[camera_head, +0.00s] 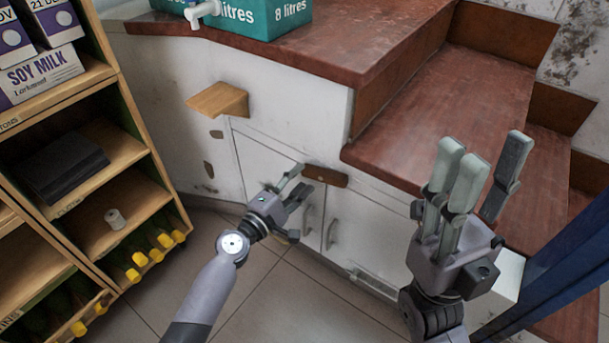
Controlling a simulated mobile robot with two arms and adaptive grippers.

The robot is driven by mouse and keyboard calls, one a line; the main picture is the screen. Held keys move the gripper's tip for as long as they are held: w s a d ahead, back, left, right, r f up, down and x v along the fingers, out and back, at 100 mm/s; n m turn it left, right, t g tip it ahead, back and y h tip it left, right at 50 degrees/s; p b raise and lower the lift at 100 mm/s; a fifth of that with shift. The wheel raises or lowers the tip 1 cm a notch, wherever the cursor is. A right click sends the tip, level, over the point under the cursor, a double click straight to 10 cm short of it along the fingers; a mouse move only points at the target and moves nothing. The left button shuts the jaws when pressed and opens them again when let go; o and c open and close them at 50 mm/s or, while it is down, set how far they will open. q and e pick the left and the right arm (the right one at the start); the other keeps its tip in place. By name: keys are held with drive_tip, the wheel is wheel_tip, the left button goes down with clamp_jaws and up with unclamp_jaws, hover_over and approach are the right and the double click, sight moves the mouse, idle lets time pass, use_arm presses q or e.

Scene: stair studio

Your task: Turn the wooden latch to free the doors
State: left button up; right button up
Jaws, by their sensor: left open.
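The wooden latch (326,176) is a small reddish-brown bar with a dark pivot spot. It lies nearly level across the top of the gap between two white cupboard doors, the left door (262,168) and the right door (365,234). Both doors look shut. My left gripper (297,181) is open and empty in front of the left door, its fingers pointing toward the latch's left end. I cannot tell whether they touch it. The gripper hides part of the left door. My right gripper (490,150) is raised, open and empty, in front of the red steps.
A wooden shelf (135,165) with cartons and yellow-capped bottles stands close on the left. A small wooden ledge (218,99) juts from the white wall. Red steps (435,120) rise on the right, with a teal box (265,18) on top. The tiled floor (290,300) is clear.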

use_arm(q)
drive_tip(key=shift+x, duration=1.35)
drive_tip(key=shift+c, duration=0.3)
clamp_jaws()
